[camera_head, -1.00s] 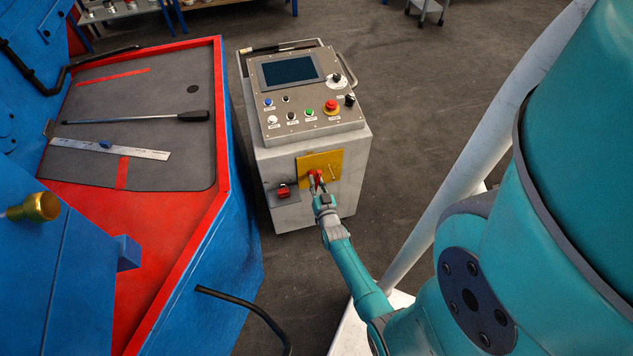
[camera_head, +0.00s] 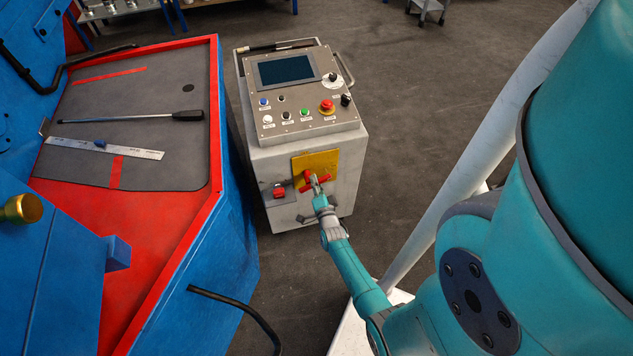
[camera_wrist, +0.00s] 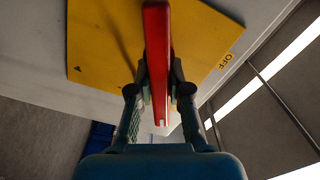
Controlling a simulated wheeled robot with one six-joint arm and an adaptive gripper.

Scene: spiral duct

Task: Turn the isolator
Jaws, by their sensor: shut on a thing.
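The isolator is a red handle (camera_head: 324,178) on a yellow plate (camera_head: 325,160) on the front of a grey control console. My gripper (camera_head: 315,186) is at the handle. In the wrist view the red handle (camera_wrist: 157,50) runs between the two fingers of my gripper (camera_wrist: 160,92), which are shut on it from both sides. The yellow plate (camera_wrist: 100,45) lies tilted behind it, with an "OFF" label (camera_wrist: 225,61) near its right corner. In the head view the handle lies aslant, nearer level than upright. My gripper partly hides it.
A red knob (camera_head: 279,191) on a grey bracket is close left of the yellow plate. The console top (camera_head: 290,90) carries a screen, buttons and a red emergency stop (camera_head: 327,106). A blue and red machine (camera_head: 190,220) stands left. Open floor (camera_head: 440,110) lies right.

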